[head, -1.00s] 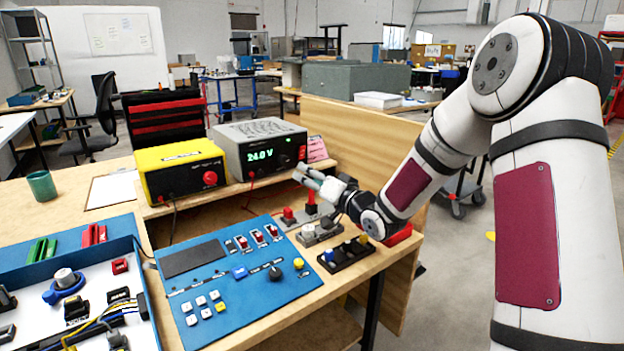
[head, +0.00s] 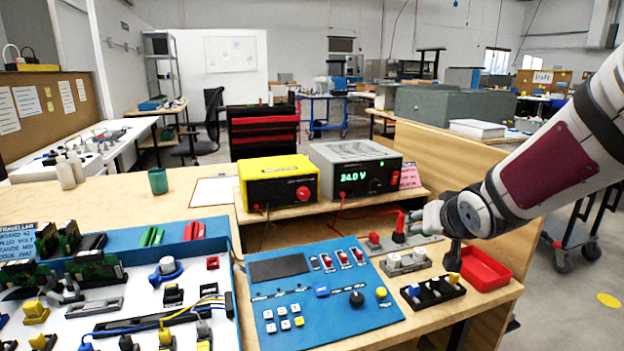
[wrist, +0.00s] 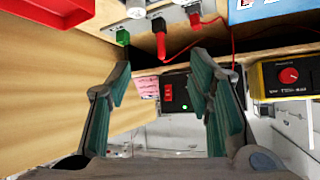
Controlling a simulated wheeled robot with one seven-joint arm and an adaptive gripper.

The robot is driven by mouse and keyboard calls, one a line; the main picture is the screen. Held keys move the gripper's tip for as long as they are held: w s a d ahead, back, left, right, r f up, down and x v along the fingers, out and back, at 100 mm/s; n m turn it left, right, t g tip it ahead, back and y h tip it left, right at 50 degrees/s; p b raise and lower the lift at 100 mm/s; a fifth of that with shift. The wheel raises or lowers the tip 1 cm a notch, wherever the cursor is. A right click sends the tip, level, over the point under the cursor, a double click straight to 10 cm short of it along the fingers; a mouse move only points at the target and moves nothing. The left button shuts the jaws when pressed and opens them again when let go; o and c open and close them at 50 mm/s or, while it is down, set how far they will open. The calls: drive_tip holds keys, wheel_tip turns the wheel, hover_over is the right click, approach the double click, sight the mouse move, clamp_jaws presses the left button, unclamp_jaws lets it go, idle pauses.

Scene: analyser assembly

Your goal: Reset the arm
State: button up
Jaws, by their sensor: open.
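My gripper (head: 432,216) is at the right of the bench in the head view, in front of the grey power supply and close to the red plug in its stand. In the wrist view my gripper (wrist: 164,88) shows two spread green-padded fingers with nothing between them. My arm (head: 550,160) comes in from the right edge of the head view. The power supply (head: 356,168) reads 24.0 V in green. Its face with a red switch (wrist: 174,95) shows beyond the fingers in the wrist view.
A blue control panel (head: 320,315), a black button block (head: 432,291) and a red tray (head: 486,266) lie below and beside the gripper. A yellow unit (head: 278,182) stands on the shelf. A wooden side panel (head: 455,135) rises behind the arm. The bench's left back is fairly clear.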

drive_tip(key=s+a+n+g, duration=0.1)
drive_tip(key=s+a+g, duration=0.15)
drive_tip(key=s, duration=1.15)
drive_tip(key=s+a+g, duration=0.1)
drive_tip(key=s+g, duration=0.3)
drive_tip(key=s, duration=1)
drive_tip(key=s+a+n+g, duration=0.1)
drive_tip(key=s+g, duration=0.3)
drive_tip(key=s, duration=0.9)
wheel_tip(320, 180, up, 22)
drive_tip(key=t+p, duration=0.4)
drive_tip(key=p, duration=1.6)
